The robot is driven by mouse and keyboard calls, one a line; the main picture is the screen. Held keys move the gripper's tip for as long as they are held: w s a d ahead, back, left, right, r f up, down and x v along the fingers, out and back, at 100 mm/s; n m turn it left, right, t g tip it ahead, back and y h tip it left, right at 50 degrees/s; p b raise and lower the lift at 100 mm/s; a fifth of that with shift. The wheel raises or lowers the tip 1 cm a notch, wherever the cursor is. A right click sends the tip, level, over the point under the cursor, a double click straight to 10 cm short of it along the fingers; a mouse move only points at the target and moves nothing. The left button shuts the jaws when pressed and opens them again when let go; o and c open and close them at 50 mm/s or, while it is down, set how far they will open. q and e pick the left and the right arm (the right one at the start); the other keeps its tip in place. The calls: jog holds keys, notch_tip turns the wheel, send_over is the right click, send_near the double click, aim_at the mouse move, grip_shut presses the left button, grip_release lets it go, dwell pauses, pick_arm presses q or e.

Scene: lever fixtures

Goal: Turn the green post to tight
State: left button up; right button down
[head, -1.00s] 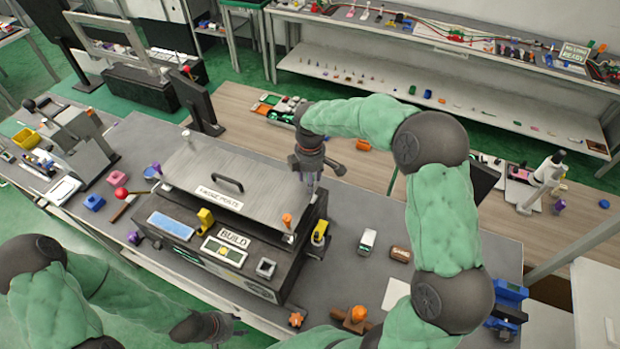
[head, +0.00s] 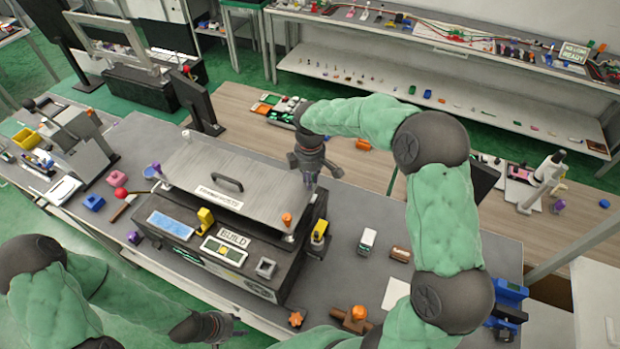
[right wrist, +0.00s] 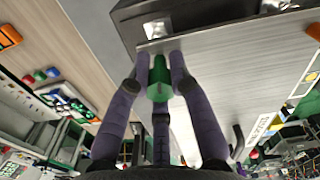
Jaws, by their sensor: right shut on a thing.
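The green post (right wrist: 158,88) shows in the right wrist view, at the edge of the machine's flat metal lid. My right gripper (right wrist: 160,68) is shut on it, with its purple-grey fingers around the post. In the head view my right gripper (head: 312,180) points down at the back right corner of the lid (head: 205,165), and the post is hidden there. My left gripper (head: 222,326) is at the bottom of the head view, in front of the machine and clear of it. Its fingers are too small to tell open from shut.
The lid has a dark handle (head: 227,182) and an orange post (head: 287,219) near its front right corner. A yellow-topped block (head: 319,232) stands beside the machine. A white block (head: 367,240) and a brown block (head: 400,254) stand on the grey table to the right.

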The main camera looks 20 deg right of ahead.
jog(key=m, duration=0.4)
jog(key=shift+b, duration=0.3)
jog(key=m, duration=0.4)
jog(key=shift+b, duration=0.3)
jog(key=m, duration=0.3)
jog(key=shift+m+b, duration=0.6)
jog(key=shift+m, duration=1.6)
jog(key=c, duration=1.1)
grip_release()
